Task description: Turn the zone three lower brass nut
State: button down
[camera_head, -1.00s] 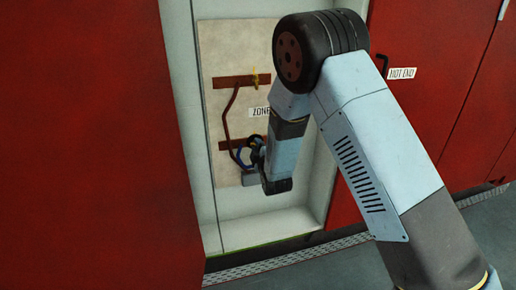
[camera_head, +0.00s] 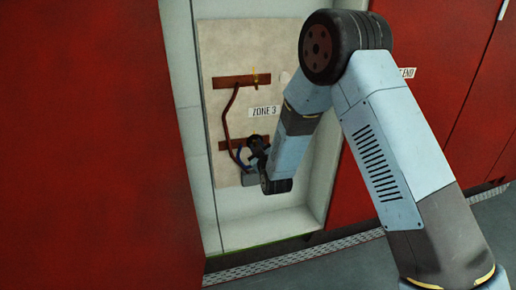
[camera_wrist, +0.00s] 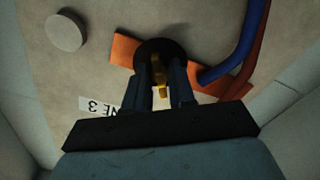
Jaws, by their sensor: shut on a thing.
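In the wrist view, a small brass nut (camera_wrist: 161,91) shows between the fingers of my gripper (camera_wrist: 162,70). The fingers are shut on it, one on each side, with their tips against a round black piece (camera_wrist: 160,50). Behind it is the lower red-brown bar (camera_wrist: 126,50). In the head view my gripper (camera_head: 258,150) is at the right end of the lower bar (camera_head: 229,144), below the ZONE 3 label (camera_head: 264,111); the nut is hidden there. A second brass piece (camera_head: 254,77) is on the upper bar (camera_head: 235,82).
A blue hose (camera_wrist: 243,45) and a red-brown pipe (camera_wrist: 262,50) run close beside my gripper. A round pale knob (camera_wrist: 65,31) stands on the beige board (camera_head: 220,50). Recess walls and red cabinet panels (camera_head: 80,140) flank the board.

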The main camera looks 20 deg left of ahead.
jog(key=m, duration=0.5)
jog(key=shift+d+f+m, duration=0.1)
jog(key=shift+f+m, duration=0.1)
jog(key=shift+m, duration=0.2)
dwell(0.4)
jog(key=c, duration=1.3)
grip_release()
jog(key=shift+o, duration=0.3)
jog(key=shift+r, duration=0.1)
jog(key=shift+s, duration=0.15)
jog(key=v, duration=1.3)
jog(key=shift+s, duration=0.25)
jog(key=shift+d, duration=0.15)
